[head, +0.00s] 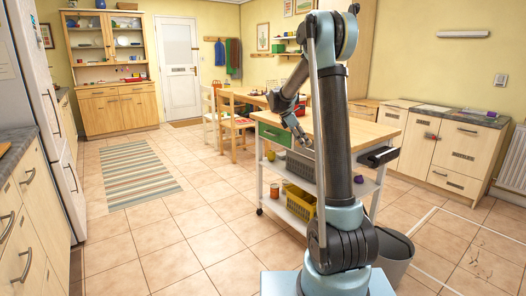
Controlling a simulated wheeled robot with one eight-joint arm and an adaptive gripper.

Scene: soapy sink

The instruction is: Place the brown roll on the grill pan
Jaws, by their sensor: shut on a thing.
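My gripper (300,132) hangs from my folded arm over the left end of the wooden-topped kitchen cart (365,134). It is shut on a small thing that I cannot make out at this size. I cannot pick out a brown roll anywhere in the head view. I cannot identify a grill pan with certainty either. A black object (380,157) juts out at the right end of the cart, and I cannot tell whether it is a handle or a pan. My upright arm hides part of the cart top.
The cart's lower shelves hold a yellow basket (300,203) and several small items. A grey bin (397,255) stands by its right side. A table with chairs (237,125) is behind. Counters line both sides. The tiled floor at left is open around a striped rug (135,172).

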